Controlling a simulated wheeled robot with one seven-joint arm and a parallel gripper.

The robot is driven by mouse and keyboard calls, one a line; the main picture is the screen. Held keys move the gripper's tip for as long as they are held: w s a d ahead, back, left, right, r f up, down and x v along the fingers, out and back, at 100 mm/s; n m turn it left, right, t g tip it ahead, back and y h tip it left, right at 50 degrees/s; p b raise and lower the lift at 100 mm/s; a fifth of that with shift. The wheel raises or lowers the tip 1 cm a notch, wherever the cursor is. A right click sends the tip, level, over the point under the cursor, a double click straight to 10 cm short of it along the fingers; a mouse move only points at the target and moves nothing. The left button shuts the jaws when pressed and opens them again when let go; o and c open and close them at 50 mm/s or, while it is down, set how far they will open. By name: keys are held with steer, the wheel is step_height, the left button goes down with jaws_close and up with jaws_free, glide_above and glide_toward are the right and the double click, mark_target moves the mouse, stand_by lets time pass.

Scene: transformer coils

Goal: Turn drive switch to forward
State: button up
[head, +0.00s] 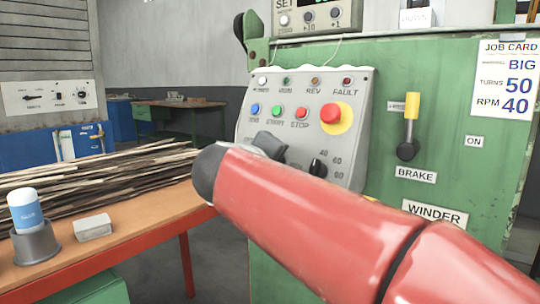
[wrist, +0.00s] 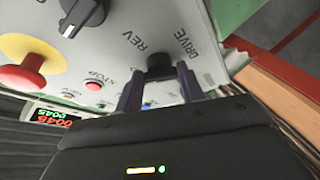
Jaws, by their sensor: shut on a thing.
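The drive switch (wrist: 159,66) is a dark knob on the grey control panel (wrist: 215,40), beside the printed words DRIVE and REV in the wrist view. My gripper (wrist: 158,82) has its two dark fingers on either side of this knob, shut on it. The knob's pointer is hidden, so I cannot tell which way it is set. In the head view my red arm reaches across to the panel (head: 255,95) and covers the drive switch and the fingertips.
A red emergency button (head: 330,112) on a yellow disc and a black speed knob (head: 318,167) are on the same panel. A brake lever (head: 410,125) with a yellow handle is to the right. A wooden bench (head: 150,215) with stacked strips stands at left.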

steer(key=n+p, duration=0.1)
steer(key=n+g+p, duration=0.1)
steer(key=n+p, duration=0.1)
steer(key=n+y+p, duration=0.1)
steer(key=shift+r+n+p, duration=0.3)
steer(key=shift+n, duration=0.1)
steer(key=shift+g, duration=0.3)
steer(key=shift+f, duration=0.1)
steer(key=o, duration=1)
steer(key=v, duration=0.7)
steer(key=shift+s+b, duration=0.3)
steer(key=shift+s, duration=0.1)
